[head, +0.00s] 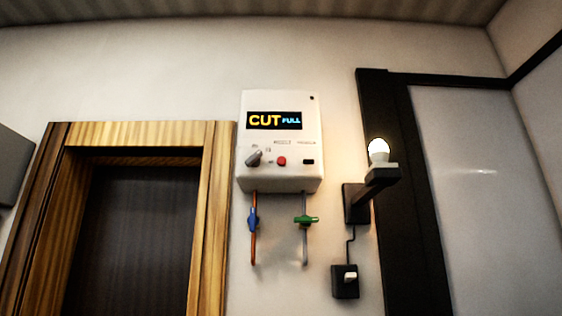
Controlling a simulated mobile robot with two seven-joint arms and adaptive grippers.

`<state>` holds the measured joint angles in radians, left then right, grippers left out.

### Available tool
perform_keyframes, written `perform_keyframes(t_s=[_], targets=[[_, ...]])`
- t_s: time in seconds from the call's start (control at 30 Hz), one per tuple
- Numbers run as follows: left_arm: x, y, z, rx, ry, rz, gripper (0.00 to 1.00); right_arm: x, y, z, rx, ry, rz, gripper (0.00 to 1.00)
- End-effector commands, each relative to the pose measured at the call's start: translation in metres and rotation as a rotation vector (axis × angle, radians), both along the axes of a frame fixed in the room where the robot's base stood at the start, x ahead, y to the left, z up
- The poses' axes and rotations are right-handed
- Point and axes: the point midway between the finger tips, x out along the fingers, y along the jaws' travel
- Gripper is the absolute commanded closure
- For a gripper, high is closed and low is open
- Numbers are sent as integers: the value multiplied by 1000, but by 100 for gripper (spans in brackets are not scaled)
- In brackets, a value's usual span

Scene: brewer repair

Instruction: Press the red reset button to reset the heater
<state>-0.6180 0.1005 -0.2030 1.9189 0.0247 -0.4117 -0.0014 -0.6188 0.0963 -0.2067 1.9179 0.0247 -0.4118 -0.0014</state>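The white heater box (280,130) hangs on the wall in the middle of the head view. Its display (274,120) reads "CUT" in yellow and "FULL" in blue. The small red reset button (281,161) sits on the lower front face, between a grey knob (254,157) on its left and a small black switch or slot (308,162) on its right. I cannot tell whether the button is pressed in. Neither of my grippers shows in the head view.
Below the heater hang a copper pipe with a blue valve (252,219) and a grey pipe with a green valve (305,221). A lit bulb on a black wall bracket (357,203) juts out at the right, above a switch box (345,281). A wooden door frame (215,220) stands left.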

Motion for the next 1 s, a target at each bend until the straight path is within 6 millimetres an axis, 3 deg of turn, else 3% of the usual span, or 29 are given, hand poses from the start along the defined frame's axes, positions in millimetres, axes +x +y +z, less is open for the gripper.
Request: perform_keyframes(t_s=[0.03,0.23,1.0], targets=[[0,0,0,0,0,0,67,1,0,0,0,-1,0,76],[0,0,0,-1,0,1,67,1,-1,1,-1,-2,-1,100],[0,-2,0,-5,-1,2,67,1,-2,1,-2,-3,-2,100]])
